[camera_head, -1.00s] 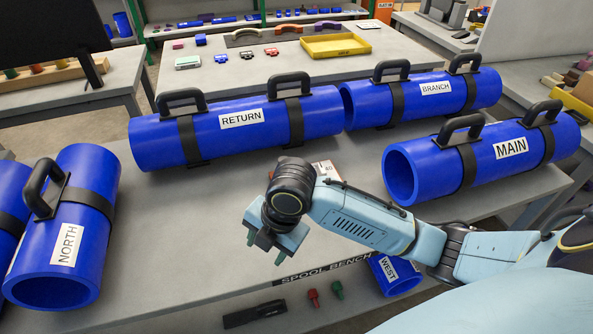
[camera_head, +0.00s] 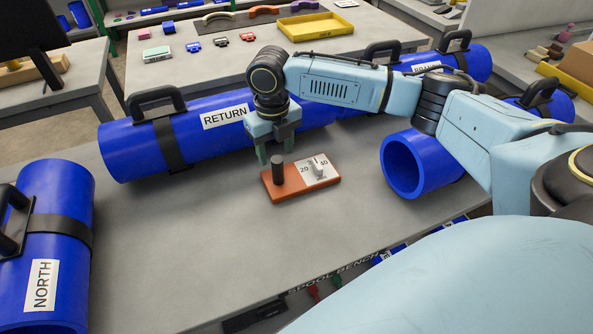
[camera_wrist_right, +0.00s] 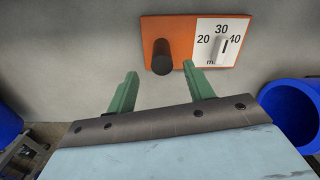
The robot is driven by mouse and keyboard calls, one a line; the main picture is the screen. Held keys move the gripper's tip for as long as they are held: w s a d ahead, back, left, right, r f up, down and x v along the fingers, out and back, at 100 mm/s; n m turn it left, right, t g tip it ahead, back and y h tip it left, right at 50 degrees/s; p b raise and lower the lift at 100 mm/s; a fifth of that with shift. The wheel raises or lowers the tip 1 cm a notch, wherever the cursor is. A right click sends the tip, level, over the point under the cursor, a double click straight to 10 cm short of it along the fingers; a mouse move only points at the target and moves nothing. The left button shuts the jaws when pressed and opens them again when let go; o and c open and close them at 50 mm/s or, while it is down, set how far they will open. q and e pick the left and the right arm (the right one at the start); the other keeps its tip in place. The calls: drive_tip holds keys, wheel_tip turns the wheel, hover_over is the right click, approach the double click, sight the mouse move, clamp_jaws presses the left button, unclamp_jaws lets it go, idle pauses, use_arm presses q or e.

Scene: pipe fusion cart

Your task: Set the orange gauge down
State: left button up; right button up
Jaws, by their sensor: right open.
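The orange gauge (camera_head: 300,182) lies flat on the grey bench (camera_head: 210,225), with a dark upright peg at its left end and a white scale face marked 20 and 40 at its right. In the right wrist view the gauge (camera_wrist_right: 185,58) shows the marks 20, 30 and 40. My right gripper (camera_head: 277,158) is open and empty, pointing down just behind the gauge's peg in the head view. In the wrist view its green fingers (camera_wrist_right: 160,88) are apart, with the peg beyond their tips and not between them. My left gripper is out of view.
The blue RETURN pipe (camera_head: 200,135) lies behind the gauge. The blue NORTH pipe (camera_head: 55,230) is at the left, and another blue pipe (camera_head: 402,168) is at the right under my arm. The bench around the gauge's front and left is clear.

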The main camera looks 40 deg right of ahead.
sight(278, 170)
drive_tip(key=shift+f, duration=1.3)
drive_tip(key=f+b, duration=0.1)
drive_tip(key=f, duration=0.4)
drive_tip(key=shift+d, duration=0.2)
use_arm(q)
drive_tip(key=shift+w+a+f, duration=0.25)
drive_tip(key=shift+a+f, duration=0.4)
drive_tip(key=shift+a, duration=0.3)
use_arm(e)
drive_tip(key=shift+w+r, duration=0.1)
clamp_jaws()
